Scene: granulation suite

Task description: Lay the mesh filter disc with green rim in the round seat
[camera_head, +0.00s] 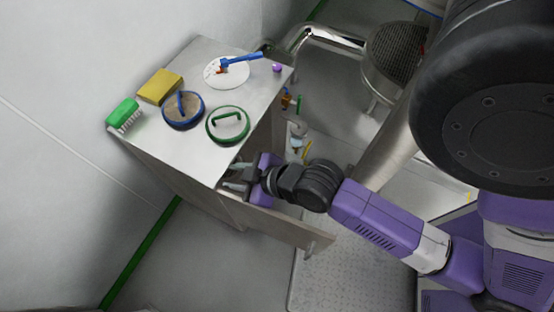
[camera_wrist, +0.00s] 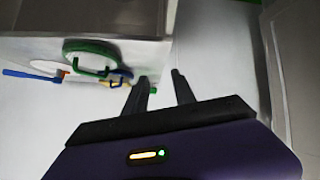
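The mesh filter disc with green rim (camera_head: 243,136) lies on the cabinet top near its front edge, with a green bar handle across it. The green-rimmed disc also shows in the wrist view (camera_wrist: 68,52), left of the fingers. My gripper (camera_head: 236,176) is open and empty, beside the cabinet's front edge and apart from the disc. In the wrist view my gripper (camera_wrist: 160,77) has its two dark fingers spread with nothing between them. I cannot make out a round seat for certain.
On the cabinet top (camera_head: 190,148) are a blue-rimmed disc (camera_head: 172,115), a yellow sponge (camera_head: 160,84), a green brush (camera_head: 124,115), a white plate (camera_head: 215,82) with a blue-handled tool (camera_head: 243,59), and a purple ball (camera_head: 277,68). An open panel (camera_head: 283,225) juts below my gripper. A mesh-walled vessel (camera_head: 392,53) stands behind.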

